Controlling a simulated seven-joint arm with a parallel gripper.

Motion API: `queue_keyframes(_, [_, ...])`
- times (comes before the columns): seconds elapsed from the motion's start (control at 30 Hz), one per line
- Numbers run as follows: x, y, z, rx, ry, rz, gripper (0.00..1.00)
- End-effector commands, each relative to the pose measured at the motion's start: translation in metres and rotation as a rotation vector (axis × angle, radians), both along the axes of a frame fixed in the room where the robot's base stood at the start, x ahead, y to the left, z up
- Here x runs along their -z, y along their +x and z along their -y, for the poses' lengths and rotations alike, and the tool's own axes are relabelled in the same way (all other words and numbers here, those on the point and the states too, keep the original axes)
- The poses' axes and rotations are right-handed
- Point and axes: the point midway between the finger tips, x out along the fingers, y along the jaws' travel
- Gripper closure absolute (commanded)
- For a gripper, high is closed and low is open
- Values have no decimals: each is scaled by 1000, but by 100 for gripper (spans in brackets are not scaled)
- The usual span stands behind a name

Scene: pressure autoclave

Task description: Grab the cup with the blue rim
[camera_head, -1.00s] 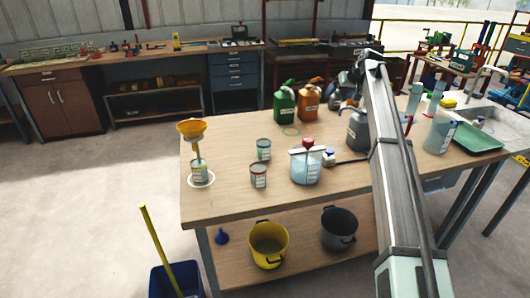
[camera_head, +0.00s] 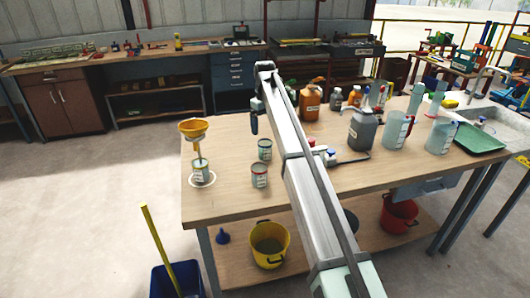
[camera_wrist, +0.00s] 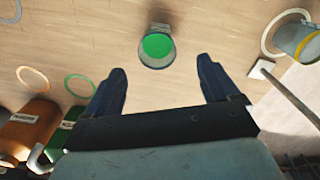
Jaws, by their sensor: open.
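A small cup holding green (camera_wrist: 157,48) stands upright on the bench in the wrist view, just beyond my fingertips. Its rim looks grey-blue. It appears to be the rear small cup (camera_head: 265,150) in the head view. A similar cup (camera_head: 259,175) stands in front of it. A third cup (camera_head: 201,169) stands under the orange funnel; it seems to show at the right of the wrist view (camera_wrist: 300,42), with yellow inside its rim.
The orange funnel (camera_head: 194,128) and its stand are at the bench's left. Orange (camera_wrist: 28,135) and green (camera_wrist: 70,133) jugs stand at lower left in the wrist view. My arm crosses the bench (camera_head: 225,200) and partly hides a lidded container. Bare wood surrounds the small cups.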

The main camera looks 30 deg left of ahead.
Motion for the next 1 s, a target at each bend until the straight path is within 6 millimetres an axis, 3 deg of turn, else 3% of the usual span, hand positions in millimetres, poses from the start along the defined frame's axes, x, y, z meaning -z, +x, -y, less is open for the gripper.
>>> queue_keyframes(0.33, [58, 0, 1, 1, 1, -1, 12])
queue_keyframes(0.67, [79, 3, -1, 2, 3, 0, 12])
queue_keyframes(1.0, [120, 7, -3, 2, 2, 0, 12])
